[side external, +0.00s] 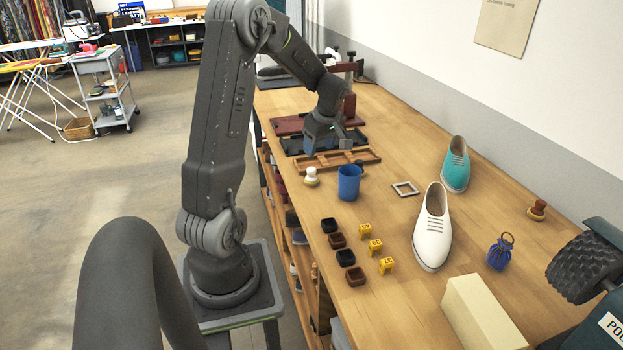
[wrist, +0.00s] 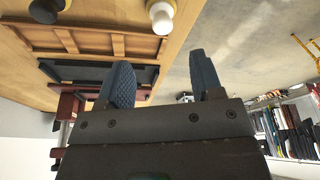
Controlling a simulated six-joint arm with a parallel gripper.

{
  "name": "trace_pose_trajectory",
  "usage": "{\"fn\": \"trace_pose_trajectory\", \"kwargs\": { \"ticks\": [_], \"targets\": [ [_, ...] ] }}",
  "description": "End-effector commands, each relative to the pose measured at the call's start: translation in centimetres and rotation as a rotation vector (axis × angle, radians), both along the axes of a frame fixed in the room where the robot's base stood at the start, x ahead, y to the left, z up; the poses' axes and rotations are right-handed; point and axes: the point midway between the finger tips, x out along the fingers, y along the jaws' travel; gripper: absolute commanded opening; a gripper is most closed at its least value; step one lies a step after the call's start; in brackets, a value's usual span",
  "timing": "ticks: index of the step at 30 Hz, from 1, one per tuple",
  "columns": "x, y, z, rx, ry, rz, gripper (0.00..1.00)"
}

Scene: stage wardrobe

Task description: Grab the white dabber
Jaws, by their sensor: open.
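The white dabber (side external: 311,176) stands on the bench near its left edge, a white rounded piece with a tan part. It also shows at the top edge of the wrist view (wrist: 161,18), partly cut off. My gripper (side external: 328,146) is above the dark tray behind the dabber, apart from it. In the wrist view its two blue-grey fingers (wrist: 160,64) are spread, with nothing between them.
A blue cup (side external: 349,183) stands close right of the dabber. A wooden rack (side external: 345,161) lies behind it, with a small black-topped item (side external: 359,163) by its front. White (side external: 433,230) and teal (side external: 455,165) shoes stand further right.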

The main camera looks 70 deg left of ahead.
Motion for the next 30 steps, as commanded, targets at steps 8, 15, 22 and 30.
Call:
{"fn": "trace_pose_trajectory", "kwargs": {
  "ticks": [8, 15, 22, 30],
  "targets": [
    [-0.5, 1.1, -4.3, -0.001, 0.001, -0.001, 0.6],
    [-0.9, 1.5, -6.0, -0.003, 0.002, -0.001, 0.6],
    [-1.4, 2.4, -9.1, -0.003, 0.002, -0.001, 0.6],
    [-1.4, 2.6, -9.7, 0.0, 0.0, -0.003, 0.6]
  ]
}}
